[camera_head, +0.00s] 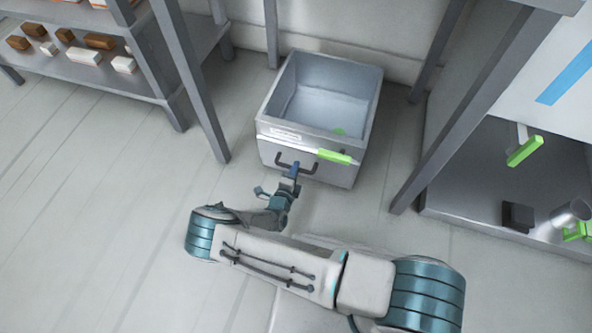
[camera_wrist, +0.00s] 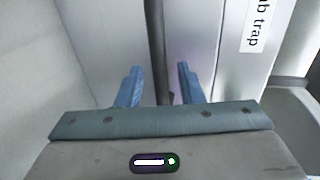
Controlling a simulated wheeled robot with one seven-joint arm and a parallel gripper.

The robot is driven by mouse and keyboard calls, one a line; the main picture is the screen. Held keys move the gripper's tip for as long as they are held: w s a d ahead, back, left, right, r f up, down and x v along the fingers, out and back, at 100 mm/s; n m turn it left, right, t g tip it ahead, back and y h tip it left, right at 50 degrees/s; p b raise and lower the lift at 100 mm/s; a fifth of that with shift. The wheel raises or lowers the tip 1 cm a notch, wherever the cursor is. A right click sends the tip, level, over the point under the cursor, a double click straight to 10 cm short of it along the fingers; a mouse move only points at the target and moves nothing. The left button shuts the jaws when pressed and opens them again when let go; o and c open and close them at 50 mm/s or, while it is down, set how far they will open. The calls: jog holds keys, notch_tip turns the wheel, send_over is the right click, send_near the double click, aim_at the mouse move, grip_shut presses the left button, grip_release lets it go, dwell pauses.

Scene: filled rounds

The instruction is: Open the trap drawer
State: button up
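The trap drawer (camera_head: 343,174) is a grey open-topped box by the back wall in the head view; I can see into its inside. Its front bears a dark bar handle (camera_head: 281,164) and a white label, which reads partly "trap" in the wrist view (camera_wrist: 258,25). My gripper (camera_head: 293,170) is at the handle, with blue fingers. In the wrist view my gripper (camera_wrist: 160,85) has its fingers apart, with the dark handle bar (camera_wrist: 159,50) between them. Small gaps seem to show on both sides of the bar.
A shelf (camera_head: 140,85) with brown and white blocks stands at the left. A dark-topped unit (camera_head: 470,190) with green-handled things stands at the right. The floor in front is clear apart from my arm.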

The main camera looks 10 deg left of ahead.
jog(key=shift+x, duration=0.9)
jog(key=shift+c, duration=0.3)
